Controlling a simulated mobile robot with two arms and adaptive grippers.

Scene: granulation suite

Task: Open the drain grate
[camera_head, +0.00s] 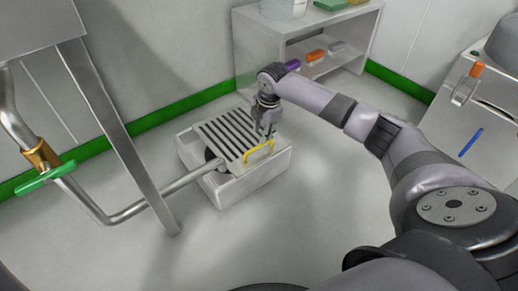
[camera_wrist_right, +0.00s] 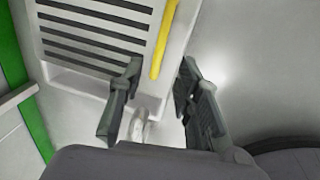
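The drain grate (camera_head: 226,132) is a pale slotted plate on top of a low white box (camera_head: 236,190) on the floor. A yellow bar handle (camera_head: 259,152) runs along its right edge. My right gripper (camera_head: 265,129) is over that edge, pointing down close to the handle. In the right wrist view, its two fingers are spread apart (camera_wrist_right: 160,72), with the yellow handle (camera_wrist_right: 164,40) lying in line with the gap between them. I cannot tell whether either finger touches the handle. Whether the grate is slightly raised is also unclear. My left gripper is out of view.
A steel pipe (camera_head: 130,213) with a green valve lever (camera_head: 45,178) runs to the box's left side, behind a steel leg (camera_head: 120,140). A grey shelf unit (camera_head: 262,55) with small items stands behind. A machine (camera_head: 478,120) is at right. Floor in front is clear.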

